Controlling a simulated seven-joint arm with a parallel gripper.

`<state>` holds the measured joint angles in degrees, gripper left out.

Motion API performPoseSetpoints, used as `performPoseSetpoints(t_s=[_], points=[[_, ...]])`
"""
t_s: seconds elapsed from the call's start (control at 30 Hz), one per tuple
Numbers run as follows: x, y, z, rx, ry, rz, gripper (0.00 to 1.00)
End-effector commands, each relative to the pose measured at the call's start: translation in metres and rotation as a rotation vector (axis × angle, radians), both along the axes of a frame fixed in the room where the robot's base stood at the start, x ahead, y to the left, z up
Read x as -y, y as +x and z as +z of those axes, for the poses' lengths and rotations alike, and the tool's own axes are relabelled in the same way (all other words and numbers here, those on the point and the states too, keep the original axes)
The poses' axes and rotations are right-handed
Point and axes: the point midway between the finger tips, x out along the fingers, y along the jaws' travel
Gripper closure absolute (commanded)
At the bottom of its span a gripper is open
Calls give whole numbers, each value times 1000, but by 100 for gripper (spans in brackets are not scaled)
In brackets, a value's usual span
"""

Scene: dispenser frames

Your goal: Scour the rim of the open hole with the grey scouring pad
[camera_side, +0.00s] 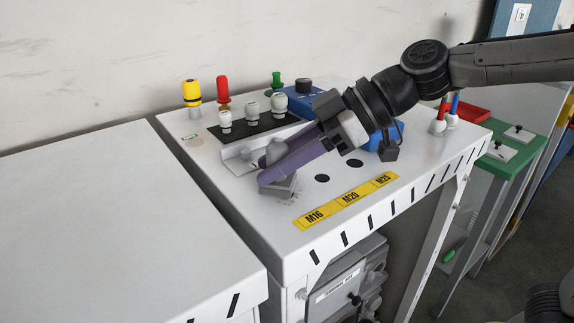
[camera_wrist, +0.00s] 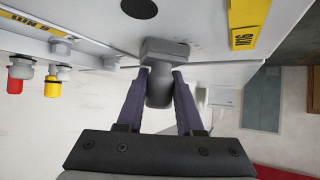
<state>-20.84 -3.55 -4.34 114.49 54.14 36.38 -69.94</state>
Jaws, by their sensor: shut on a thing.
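My gripper (camera_side: 275,166) is shut on the grey scouring pad (camera_side: 279,186), a dark grey block with a handle between my purple fingers. The pad is low at the white worktop (camera_side: 370,215), near the M16 end of the yellow label strip (camera_side: 346,201). Dark specks show on the worktop beside it. Two dark round holes, one (camera_side: 322,178) and another (camera_side: 354,162), are open to its right. Any hole under the pad is hidden. In the wrist view, the pad (camera_wrist: 165,48) sits between my fingers (camera_wrist: 159,88), against or just above the surface; I cannot tell which.
Yellow (camera_side: 192,92), red (camera_side: 223,90) and several white-based knobs stand behind the pad. A metal bracket (camera_side: 240,158) is close to its left. A blue box (camera_side: 299,97) stands at the back. The left white worktop (camera_side: 100,220) is clear.

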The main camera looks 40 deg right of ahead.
Motion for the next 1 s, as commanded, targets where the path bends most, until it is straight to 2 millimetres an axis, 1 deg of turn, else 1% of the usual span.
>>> performPoseSetpoints(t_s=[0.03, 0.53, 0.6, 0.67, 1.0], points=[[0, 2, -2, -3, -3, 0, 100], [0, -42, -1, -3, -3, 4, 100], [-1, -40, 6, 0, -1, 4, 100], [0, -39, 22, 4, -2, 1, 100], [0, -39, 51, 0, -1, -2, 100]])
